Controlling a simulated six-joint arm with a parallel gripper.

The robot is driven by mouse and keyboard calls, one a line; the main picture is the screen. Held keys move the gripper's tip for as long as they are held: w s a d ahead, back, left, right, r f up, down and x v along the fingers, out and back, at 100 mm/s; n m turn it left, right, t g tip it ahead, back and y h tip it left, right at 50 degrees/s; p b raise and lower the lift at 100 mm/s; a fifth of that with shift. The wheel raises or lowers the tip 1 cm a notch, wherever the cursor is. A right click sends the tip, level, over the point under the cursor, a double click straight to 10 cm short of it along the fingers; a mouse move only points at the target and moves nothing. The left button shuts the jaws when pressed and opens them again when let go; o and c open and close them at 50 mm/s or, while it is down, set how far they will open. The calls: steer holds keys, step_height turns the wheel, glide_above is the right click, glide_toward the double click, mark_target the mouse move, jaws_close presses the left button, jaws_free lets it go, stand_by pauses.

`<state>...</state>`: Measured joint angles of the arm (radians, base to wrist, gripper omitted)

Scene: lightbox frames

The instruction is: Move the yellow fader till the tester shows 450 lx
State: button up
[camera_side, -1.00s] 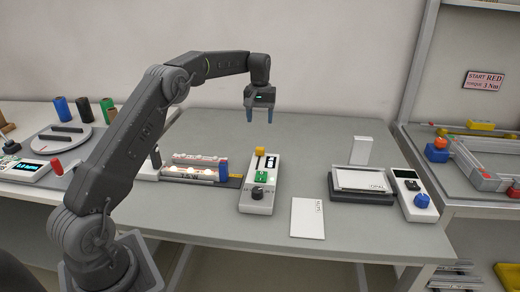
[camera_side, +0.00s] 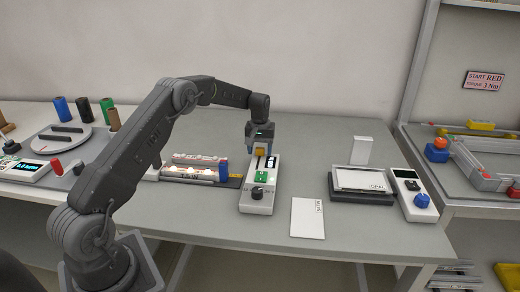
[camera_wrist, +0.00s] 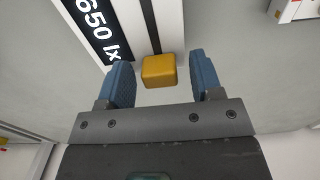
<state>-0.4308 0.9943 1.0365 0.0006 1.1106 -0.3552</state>
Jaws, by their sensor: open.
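The yellow fader (camera_side: 259,155) is a small block at the far end of the slot on the white control box (camera_side: 258,184). It also shows in the wrist view (camera_wrist: 159,71), near the slot's end. The tester display (camera_wrist: 97,27) beside the slot reads 650 lx. My gripper (camera_side: 261,146) is low over the far end of the box. In the wrist view my gripper (camera_wrist: 162,80) is open, with one blue finger on each side of the fader and visible gaps to both.
A green button (camera_side: 261,176) and a dark knob (camera_side: 257,193) sit on the box. A lamp tray (camera_side: 189,172) stands close on the left. A white card (camera_side: 307,218) and a panel marked OPAL (camera_side: 364,181) lie to the right, beside a meter with a blue knob (camera_side: 422,201).

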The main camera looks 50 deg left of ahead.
jaws_close()
steer(key=shift+s+d, duration=0.95)
steer(key=shift+s, duration=0.05)
jaws_free()
steer(key=shift+r, duration=0.1)
step_height(320, 180, up, 14)
stand_by(0.7)
